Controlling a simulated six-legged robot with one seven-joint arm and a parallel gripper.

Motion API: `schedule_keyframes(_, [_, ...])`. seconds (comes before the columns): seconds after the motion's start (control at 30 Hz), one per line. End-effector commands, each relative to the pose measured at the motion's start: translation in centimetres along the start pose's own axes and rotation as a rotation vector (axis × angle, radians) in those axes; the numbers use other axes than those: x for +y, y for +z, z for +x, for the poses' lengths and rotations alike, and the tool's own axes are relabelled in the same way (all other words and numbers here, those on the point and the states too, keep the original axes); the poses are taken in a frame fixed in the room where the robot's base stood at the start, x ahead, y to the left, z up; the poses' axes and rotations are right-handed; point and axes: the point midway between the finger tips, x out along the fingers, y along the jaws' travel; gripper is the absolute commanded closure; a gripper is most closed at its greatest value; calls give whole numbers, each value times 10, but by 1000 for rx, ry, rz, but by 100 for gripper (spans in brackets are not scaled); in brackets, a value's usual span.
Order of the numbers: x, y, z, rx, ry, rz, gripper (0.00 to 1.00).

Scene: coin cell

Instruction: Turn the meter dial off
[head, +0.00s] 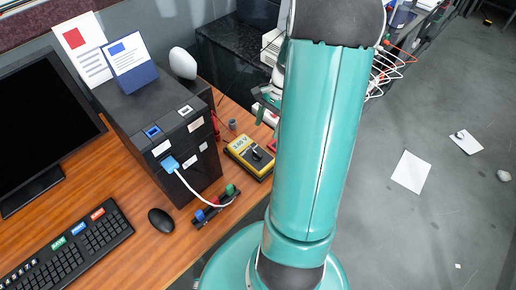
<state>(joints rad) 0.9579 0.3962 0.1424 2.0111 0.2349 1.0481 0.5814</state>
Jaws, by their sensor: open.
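The yellow meter (236,153) lies on the wooden desk, just right of the black box. Its dark dial (257,155) shows on its face, but the setting is too small to read. My gripper (268,124) shows partly behind my large teal arm link, just beyond the meter. Its two green fingers are apart, and I see nothing held between them. It appears clear of the dial, though its height is hard to judge.
A black box (187,155) with a blue plug and white cable stands left of the meter. A small rack (216,206) with coloured parts lies in front. A mouse (161,220), keyboard (68,250) and monitor (45,130) are further left.

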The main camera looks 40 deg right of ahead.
Motion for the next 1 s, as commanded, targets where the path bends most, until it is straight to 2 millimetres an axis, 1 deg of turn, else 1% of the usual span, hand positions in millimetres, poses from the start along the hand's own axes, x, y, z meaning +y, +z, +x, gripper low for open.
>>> schedule_keyframes(0.03, [0, 0, 12, -4, 2, 0, 42])
schedule_keyframes(0.3, [0, 1, 65, -4, 3, -2, 42])
schedule_keyframes(0.4, [0, 2, 82, -3, 4, -3, 42])
schedule_keyframes(0.5, [-1, 2, 93, -1, 3, -5, 42])
schedule_keyframes(0.63, [-1, 2, 100, -1, 2, -5, 42])
schedule_keyframes(0.87, [-1, 2, 101, 1, 1, -6, 42])
schedule_keyframes(0.9, [-1, 2, 101, 1, 1, -6, 44])
schedule_keyframes(0.97, [-1, 2, 101, 0, 1, -6, 56])
schedule_keyframes(1.0, [-1, 2, 101, 0, 1, -6, 63])
